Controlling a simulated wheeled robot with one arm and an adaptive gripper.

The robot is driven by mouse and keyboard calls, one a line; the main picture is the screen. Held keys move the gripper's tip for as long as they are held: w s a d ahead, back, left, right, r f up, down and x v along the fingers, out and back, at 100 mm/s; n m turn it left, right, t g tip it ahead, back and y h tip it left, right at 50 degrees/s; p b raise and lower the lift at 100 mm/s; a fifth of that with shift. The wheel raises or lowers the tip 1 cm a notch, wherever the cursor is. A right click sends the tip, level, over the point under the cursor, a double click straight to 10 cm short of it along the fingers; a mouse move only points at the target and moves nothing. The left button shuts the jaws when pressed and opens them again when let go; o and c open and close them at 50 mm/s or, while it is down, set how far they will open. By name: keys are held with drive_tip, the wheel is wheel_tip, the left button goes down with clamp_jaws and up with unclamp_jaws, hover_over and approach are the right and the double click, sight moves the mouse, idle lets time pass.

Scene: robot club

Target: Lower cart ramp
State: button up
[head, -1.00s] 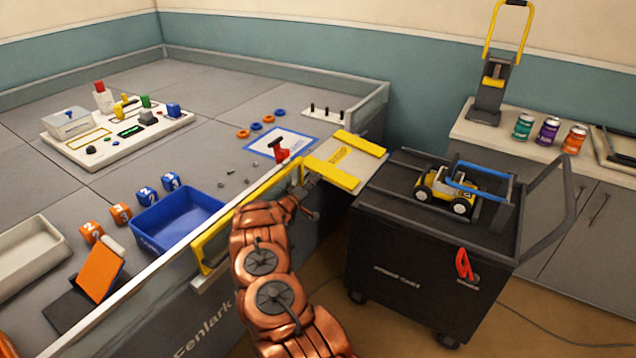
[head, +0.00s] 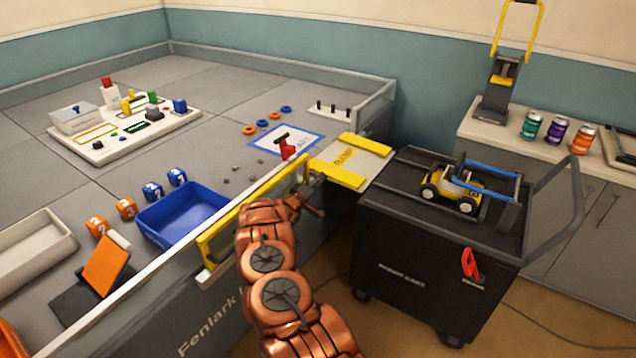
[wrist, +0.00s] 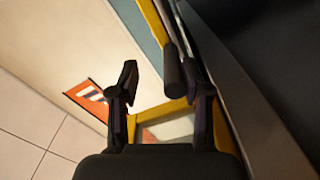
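The cart ramp (head: 361,161), a pale panel with yellow side strips and the word RAMP, lies roughly flat from the table's edge to the dark robot cart (head: 436,265). A red lever-like part (head: 285,145) stands by the table edge left of the ramp. My gripper (head: 314,203) is outside the table wall, just left of and below the ramp. The wrist view shows my gripper (wrist: 160,80) open, its two fingers apart. A dark cylindrical piece (wrist: 174,68) on a yellow frame (wrist: 152,18) shows near the right finger; I cannot tell whether they touch.
A yellow-framed panel (head: 228,232) runs along the table wall beside my arm. A blue bin (head: 180,212) and several numbered cubes are on the table. A yellow-and-white toy vehicle (head: 452,190) sits on the cart. Several cans stand on the counter behind. Floor shows between table and cart.

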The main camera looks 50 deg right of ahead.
drive_tip(key=shift+r, duration=0.25)
wheel_tip(320, 180, up, 10)
drive_tip(key=shift+f, duration=0.2)
idle(0.5)
idle(0.8)
